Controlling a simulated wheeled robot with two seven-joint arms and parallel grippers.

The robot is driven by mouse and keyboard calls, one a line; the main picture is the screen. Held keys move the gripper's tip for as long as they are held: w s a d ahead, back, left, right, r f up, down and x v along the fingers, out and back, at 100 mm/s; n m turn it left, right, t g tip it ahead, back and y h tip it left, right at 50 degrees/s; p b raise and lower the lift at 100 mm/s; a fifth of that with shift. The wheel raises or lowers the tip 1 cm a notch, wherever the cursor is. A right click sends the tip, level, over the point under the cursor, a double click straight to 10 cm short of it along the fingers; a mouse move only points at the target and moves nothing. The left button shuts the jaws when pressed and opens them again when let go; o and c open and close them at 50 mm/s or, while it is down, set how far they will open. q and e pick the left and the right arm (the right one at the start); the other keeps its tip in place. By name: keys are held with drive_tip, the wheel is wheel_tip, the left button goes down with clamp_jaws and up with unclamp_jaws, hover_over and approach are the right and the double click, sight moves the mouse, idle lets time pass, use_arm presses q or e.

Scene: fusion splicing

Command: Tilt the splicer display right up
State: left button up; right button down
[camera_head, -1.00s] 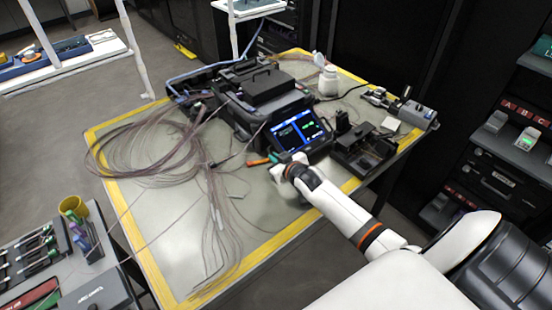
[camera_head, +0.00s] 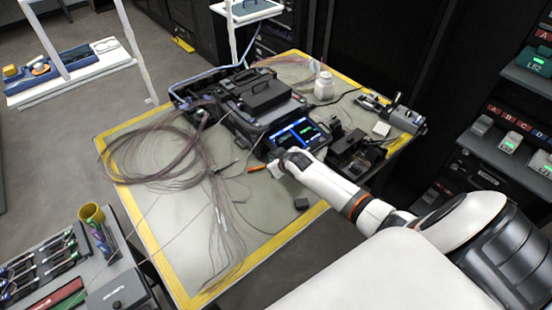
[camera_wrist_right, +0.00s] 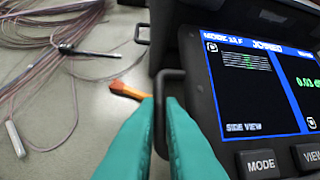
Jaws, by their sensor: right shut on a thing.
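The splicer (camera_head: 262,100) stands on the table, and its display (camera_head: 297,135) is lit at its front side. In the right wrist view the display (camera_wrist_right: 265,75) fills the right side, with a graph panel and the MODE and VIEW buttons below. My right gripper (camera_wrist_right: 163,120) has teal fingers shut on the dark metal handle (camera_wrist_right: 162,82) at the display's left edge. In the head view my right gripper (camera_head: 277,167) is at the display's lower left corner and its fingertips are small there. My left gripper is out of view.
Loose fibre bundles (camera_head: 150,160) spread over the table left of the splicer. An orange-handled tool (camera_head: 256,168) lies close to my gripper. A white bottle (camera_head: 324,86) stands behind, and black devices (camera_head: 352,150) stand to the right. A small black block (camera_head: 301,204) lies in front.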

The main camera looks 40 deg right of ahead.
drive_tip(key=shift+r, duration=0.1)
drive_tip(key=c, duration=1.8)
unclamp_jaws()
drive_tip(key=shift+s, duration=0.1)
drive_tip(key=shift+s+r, duration=0.2)
drive_tip(key=b+v, duration=0.1)
drive_tip(key=v, duration=1)
drive_tip(key=shift+s+r, duration=0.1)
drive_tip(key=shift+r, duration=0.1)
drive_tip(key=shift+a, duration=0.1)
